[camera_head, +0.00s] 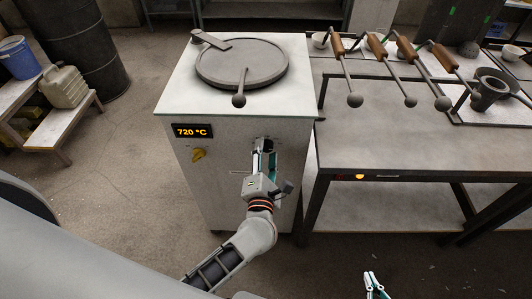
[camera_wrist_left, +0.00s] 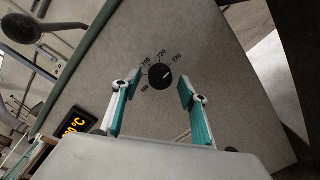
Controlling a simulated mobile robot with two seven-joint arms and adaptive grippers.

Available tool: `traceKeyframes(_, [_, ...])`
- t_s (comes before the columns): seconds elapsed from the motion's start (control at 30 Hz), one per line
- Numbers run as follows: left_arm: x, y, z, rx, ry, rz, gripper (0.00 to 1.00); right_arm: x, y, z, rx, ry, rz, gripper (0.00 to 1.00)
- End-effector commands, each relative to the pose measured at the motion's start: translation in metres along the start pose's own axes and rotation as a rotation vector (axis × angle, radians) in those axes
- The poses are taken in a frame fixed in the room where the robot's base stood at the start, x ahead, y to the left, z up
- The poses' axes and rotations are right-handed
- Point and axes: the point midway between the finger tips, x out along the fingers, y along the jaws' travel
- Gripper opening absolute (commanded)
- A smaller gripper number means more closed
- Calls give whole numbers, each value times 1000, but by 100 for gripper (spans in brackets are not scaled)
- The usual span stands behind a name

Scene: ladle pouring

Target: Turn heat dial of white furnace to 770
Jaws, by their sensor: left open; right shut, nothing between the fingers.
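The white furnace (camera_head: 232,95) stands in the middle of the head view. Its display (camera_head: 192,131) reads 720 °C; it is partly hidden in the left wrist view (camera_wrist_left: 76,127). The black heat dial (camera_wrist_left: 160,76) has numbers around it, including 700 and 720, on the furnace's front face. In the head view the dial is largely hidden by my left gripper (camera_head: 264,152). My left gripper is open, its fingers (camera_wrist_left: 160,88) on either side of the dial with gaps visible. My right gripper (camera_head: 374,282) is shut and empty at the bottom of the head view, away from the furnace.
A round lid (camera_head: 242,64) with a handle lies on the furnace top. The grey table (camera_head: 400,150) at right bears several wooden-handled ladles (camera_head: 376,45) and a dark crucible (camera_head: 490,90).

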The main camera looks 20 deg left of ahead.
Motion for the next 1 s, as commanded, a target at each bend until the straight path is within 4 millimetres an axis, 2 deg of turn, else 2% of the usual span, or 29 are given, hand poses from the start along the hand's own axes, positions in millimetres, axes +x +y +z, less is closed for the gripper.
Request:
traceKeyframes(0.17, [-14, -1, 0, -1, 0, -3, 43, 0, 1, -1, -1, 2, 1, 0])
traceKeyframes(0.5, [-80, -1, -1, 1, 2, -3, 43, 0, 0, 0, 1, 1, 0, 0])
traceKeyframes(0.7, [-109, 0, -1, 1, 1, -1, 43, 0, 0, 0, 1, 1, -1, 0])
traceKeyframes(1.0, [-120, 0, 0, 0, 0, 1, 43, 0, -1, 0, 1, 0, -1, 0])
